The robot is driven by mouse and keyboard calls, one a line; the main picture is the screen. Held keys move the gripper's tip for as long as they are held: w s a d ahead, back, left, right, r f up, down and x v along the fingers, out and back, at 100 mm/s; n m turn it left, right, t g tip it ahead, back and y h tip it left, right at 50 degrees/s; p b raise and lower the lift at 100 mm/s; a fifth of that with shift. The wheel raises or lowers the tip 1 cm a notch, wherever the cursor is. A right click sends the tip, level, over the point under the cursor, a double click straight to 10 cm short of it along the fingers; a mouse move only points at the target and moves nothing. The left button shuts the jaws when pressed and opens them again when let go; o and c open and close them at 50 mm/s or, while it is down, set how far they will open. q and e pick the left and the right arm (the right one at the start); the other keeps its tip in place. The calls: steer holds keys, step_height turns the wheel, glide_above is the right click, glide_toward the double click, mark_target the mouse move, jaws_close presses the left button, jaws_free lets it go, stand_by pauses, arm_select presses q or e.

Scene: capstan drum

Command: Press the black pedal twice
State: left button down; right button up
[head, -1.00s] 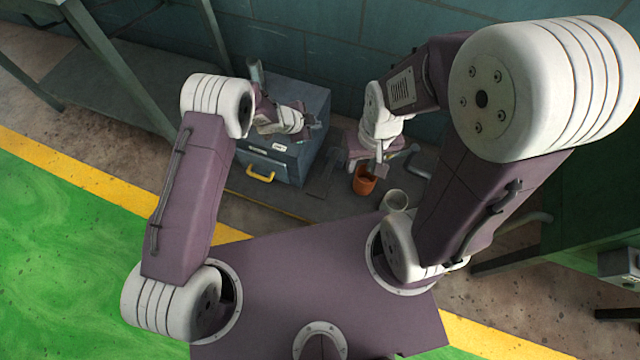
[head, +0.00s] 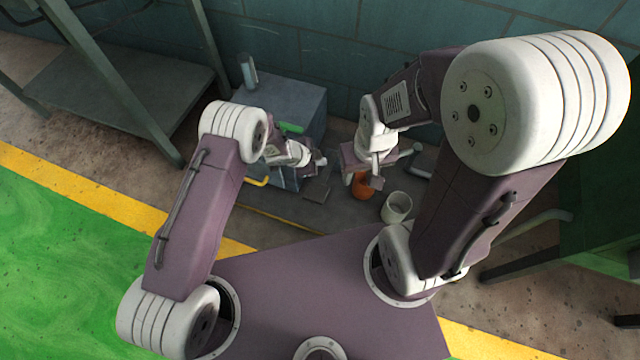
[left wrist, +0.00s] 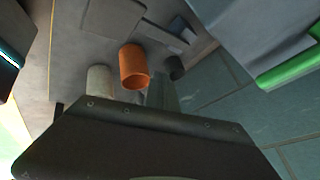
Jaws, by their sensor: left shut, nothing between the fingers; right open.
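The black pedal looks to be the dark flat plate (head: 317,192) on the low grey platform, in front of the grey box's right side in the head view. My left gripper (head: 320,161) is shut and empty, beside the box and just beyond the plate in the picture. I cannot tell its height above the plate, and no contact shows. In the left wrist view I cannot surely pick out the pedal. My right gripper (head: 362,182) is open, at the orange cup (head: 361,188); I cannot tell whether it touches the cup.
The grey box (head: 300,100) has a green strip (head: 291,128), a yellow handle (head: 258,182) and a clear cylinder (head: 248,72) on top. A pale cup (head: 397,208) stands right of the orange cup, which also shows in the left wrist view (left wrist: 133,66). A wall lies behind.

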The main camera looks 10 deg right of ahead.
arm_select(q)
steer(key=b, duration=0.7)
glide_above(319, 183)
steer(key=f, duration=0.7)
steer(key=shift+w, duration=0.2)
steer(key=shift+s+f, duration=0.1)
steer(key=shift+f, duration=0.3)
stand_by(0.6)
steer(key=shift+f+b, duration=0.3)
steer(key=shift+f, duration=0.1)
